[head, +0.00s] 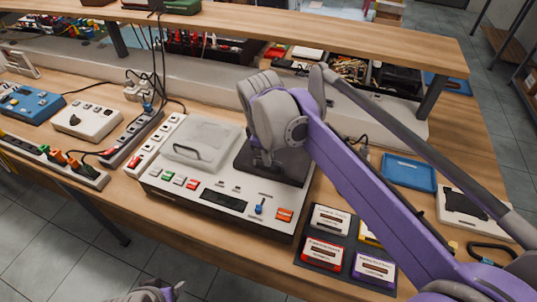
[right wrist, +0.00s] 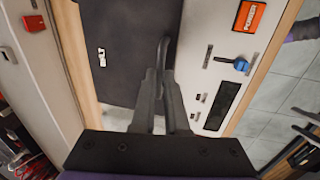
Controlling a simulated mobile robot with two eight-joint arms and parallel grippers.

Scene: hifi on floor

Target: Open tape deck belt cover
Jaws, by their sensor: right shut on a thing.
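The tape deck (head: 225,182) is a white machine with wooden sides on the bench. Its dark belt cover (head: 287,170) is on the right part of the top, and it also shows in the right wrist view (right wrist: 118,45). It looks flat or nearly so; I cannot tell if it is lifted. My right gripper (head: 259,158) comes down over the cover's left edge. In the right wrist view its fingers (right wrist: 161,105) are shut on the cover's dark handle (right wrist: 164,55). Part of my left gripper (head: 157,292) shows at the bottom edge, its jaws unclear.
A pale translucent lid (head: 201,143) with a handle is left of the belt cover. Buttons and a blue lever (head: 260,206) line the deck's front. A dark tray (head: 318,265) of several cassettes sits to the right. Power strips stand left, a shelf (head: 230,20) runs behind.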

